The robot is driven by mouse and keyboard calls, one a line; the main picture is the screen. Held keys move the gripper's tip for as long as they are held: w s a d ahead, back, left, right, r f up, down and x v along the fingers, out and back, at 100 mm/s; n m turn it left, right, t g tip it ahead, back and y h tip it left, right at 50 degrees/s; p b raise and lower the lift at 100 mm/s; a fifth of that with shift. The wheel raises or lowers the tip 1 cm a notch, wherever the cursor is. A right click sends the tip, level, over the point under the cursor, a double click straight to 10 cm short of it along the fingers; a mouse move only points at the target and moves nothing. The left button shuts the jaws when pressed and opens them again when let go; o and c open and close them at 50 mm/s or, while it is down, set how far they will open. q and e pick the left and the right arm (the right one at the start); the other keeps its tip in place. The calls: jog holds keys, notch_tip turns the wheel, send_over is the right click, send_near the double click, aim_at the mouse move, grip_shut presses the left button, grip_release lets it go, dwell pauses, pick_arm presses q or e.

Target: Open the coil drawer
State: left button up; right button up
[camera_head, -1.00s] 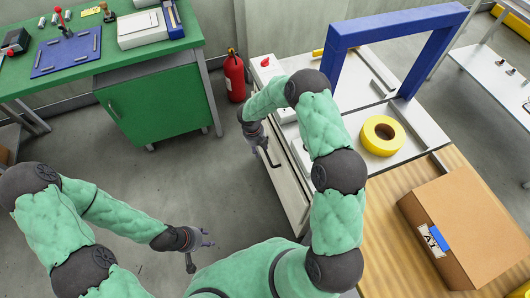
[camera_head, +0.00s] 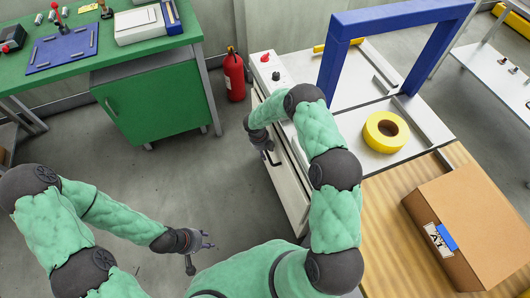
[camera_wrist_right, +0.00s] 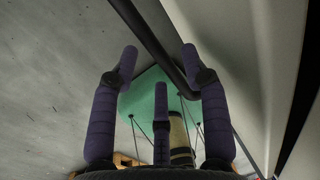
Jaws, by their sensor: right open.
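The coil drawer (camera_head: 286,188) is the pale front panel on the left side of the white machine. Its dark bar handle (camera_head: 271,159) runs along the upper part; whether the drawer stands slightly out, I cannot tell. My right gripper (camera_head: 267,145) is at the handle. In the right wrist view, my right gripper (camera_wrist_right: 160,58) is open, and the dark handle (camera_wrist_right: 150,38) crosses between its spread fingers without being clamped. The pale panel (camera_wrist_right: 235,70) lies on the right there. My left gripper (camera_head: 206,242) hangs open and empty over the floor, away from the drawer.
A yellow coil (camera_head: 385,132) lies on the machine top near the blue gantry (camera_head: 334,65). A cardboard box (camera_head: 470,225) sits on the wooden surface at right. A red extinguisher (camera_head: 234,76) and green cabinet (camera_head: 155,100) stand beyond. Floor left of the drawer is clear.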

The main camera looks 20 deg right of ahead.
jog(key=shift+f, duration=0.15)
grip_shut()
jog(key=w+a+b, duration=0.1)
jog(key=a+b, duration=0.2)
jog(key=a, duration=2.5)
jog(key=shift+w+a, duration=0.15)
jog(key=shift+w, duration=0.15)
grip_release()
